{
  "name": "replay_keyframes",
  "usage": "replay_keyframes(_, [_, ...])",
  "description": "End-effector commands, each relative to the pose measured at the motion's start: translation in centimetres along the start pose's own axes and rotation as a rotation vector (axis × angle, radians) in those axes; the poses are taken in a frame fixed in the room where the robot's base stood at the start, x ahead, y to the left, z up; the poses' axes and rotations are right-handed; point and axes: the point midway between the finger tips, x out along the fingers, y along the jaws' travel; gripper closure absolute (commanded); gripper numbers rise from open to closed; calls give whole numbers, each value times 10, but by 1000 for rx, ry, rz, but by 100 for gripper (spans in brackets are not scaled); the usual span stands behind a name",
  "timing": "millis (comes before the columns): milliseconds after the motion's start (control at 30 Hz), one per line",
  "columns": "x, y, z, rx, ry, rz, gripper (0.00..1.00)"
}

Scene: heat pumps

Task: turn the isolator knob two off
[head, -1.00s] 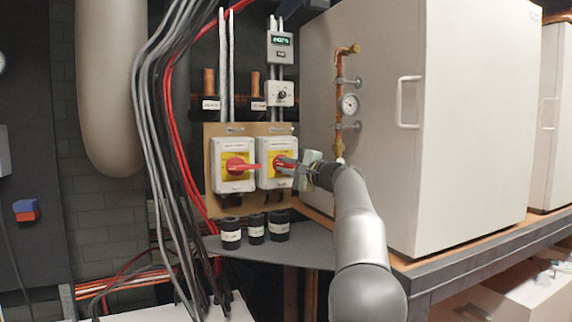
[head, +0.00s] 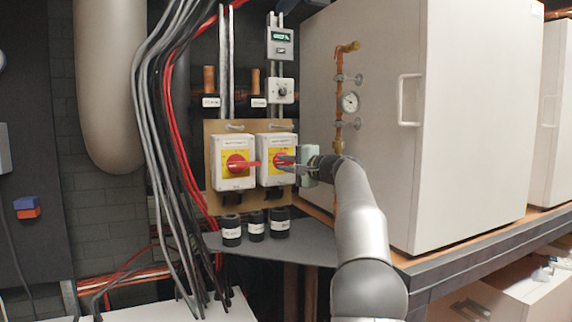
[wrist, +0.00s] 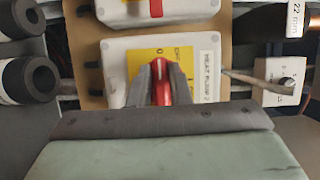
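Isolator two is the right one of two white boxes with yellow plates; its red knob (head: 279,160) shows in the head view, partly hidden by my fingers. In the wrist view the red knob (wrist: 161,84) lies between my two dark fingers, with one finger close against each side. My gripper (wrist: 162,82) appears closed on it, and in the head view my gripper (head: 287,163) reaches in from the right, about level.
The left isolator's red handle (head: 240,164) points right, close beside. A small dial box (head: 281,91) and a display (head: 280,43) are above. A copper pipe with a gauge (head: 349,102) and a large white cabinet (head: 460,130) stand right. Black and red cables (head: 172,120) hang left.

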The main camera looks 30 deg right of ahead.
Motion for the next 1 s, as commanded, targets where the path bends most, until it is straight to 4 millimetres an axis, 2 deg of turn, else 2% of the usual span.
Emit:
replay_keyframes(33, [0, 1, 0, 0, 0, 2, 70])
replay_keyframes(67, [0, 1, 0, 0, 0, 2, 62])
replay_keyframes(333, [0, 0, 0, 1, 0, 0, 62])
replay_keyframes(467, [-8, 1, 0, 0, 1, -1, 62])
replay_keyframes(667, [-45, 3, -1, 0, 4, -1, 62])
replay_keyframes(1000, [-128, 3, 0, 0, 3, 0, 62])
